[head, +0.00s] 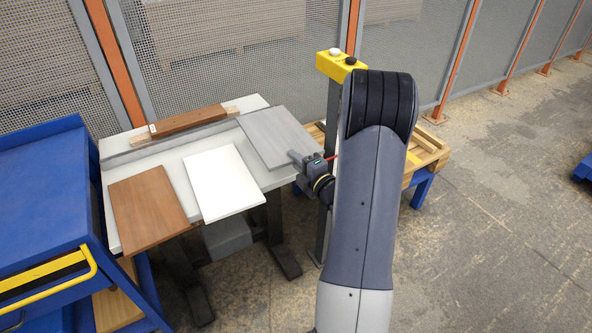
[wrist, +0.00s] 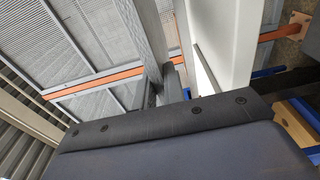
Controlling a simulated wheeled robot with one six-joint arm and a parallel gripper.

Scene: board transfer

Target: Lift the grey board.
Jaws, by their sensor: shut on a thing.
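The grey board (head: 275,133) is a flat panel at the right end of the white table (head: 250,106). Its near right part reaches toward the table's edge, and I cannot tell whether it rests on the top or is slightly above it. My gripper (head: 302,160) is shut on the board's near right edge. In the wrist view my gripper (wrist: 164,88) shows its two fingers on either side of the grey board (wrist: 148,32), seen almost edge-on. Part of the gripper is hidden behind my arm in the head view.
A white board (head: 224,182) and a brown board (head: 148,208) lie left of the grey one. A reddish-brown wooden bar (head: 188,121) lies along the back. A blue cart (head: 45,205) stands left, a yellow-topped post (head: 335,66) behind my arm, and a pallet (head: 428,150) right.

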